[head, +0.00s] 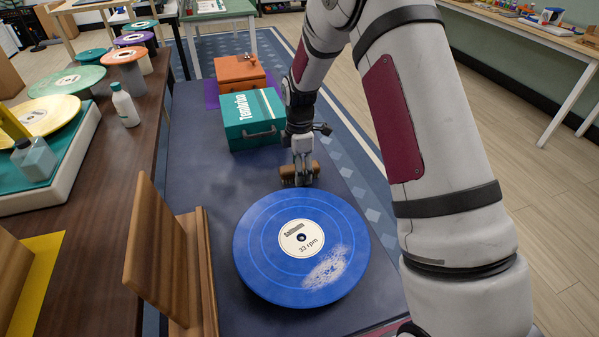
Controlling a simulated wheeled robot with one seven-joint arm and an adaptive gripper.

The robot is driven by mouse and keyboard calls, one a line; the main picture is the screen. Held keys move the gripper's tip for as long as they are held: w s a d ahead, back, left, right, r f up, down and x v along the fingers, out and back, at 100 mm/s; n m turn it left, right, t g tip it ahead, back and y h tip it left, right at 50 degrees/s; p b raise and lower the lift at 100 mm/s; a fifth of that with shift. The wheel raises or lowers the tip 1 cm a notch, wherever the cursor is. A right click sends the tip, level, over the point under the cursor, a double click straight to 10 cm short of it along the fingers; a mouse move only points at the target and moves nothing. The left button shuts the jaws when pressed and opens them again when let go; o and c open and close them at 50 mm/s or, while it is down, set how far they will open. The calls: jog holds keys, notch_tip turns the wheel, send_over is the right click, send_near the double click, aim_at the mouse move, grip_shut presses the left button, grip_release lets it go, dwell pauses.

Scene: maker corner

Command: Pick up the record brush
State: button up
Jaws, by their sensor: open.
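The record brush (288,176) looks like a small brown wooden block just beyond the far edge of the blue record (265,245). My gripper (302,178) points down over the middle of the brush and hides that part of it. Its jaws are open, and brush shows on both sides of the fingers. I cannot tell whether the fingers touch it. The blue record has a cream label marked 33 rpm and a pale dusty patch near its front right.
A teal case (252,132) and an orange box (240,70) stand behind the brush on the dark surface (190,160). A wooden stand (165,240) is at the front left. A brown table (140,150) on the left holds coloured discs, spools and bottles.

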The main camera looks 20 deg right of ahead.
jog(key=c, duration=1.3)
jog(key=shift+o, duration=0.2)
jog(key=shift+r, duration=0.1)
notch_tip(320, 180, up, 10)
jog(key=shift+f+p, duration=0.1)
jog(key=shift+p, duration=0.5)
jog(key=o, duration=0.6)
jog(key=c, duration=0.5)
jog(key=shift+o, duration=0.2)
jog(key=shift+s+a, duration=0.1)
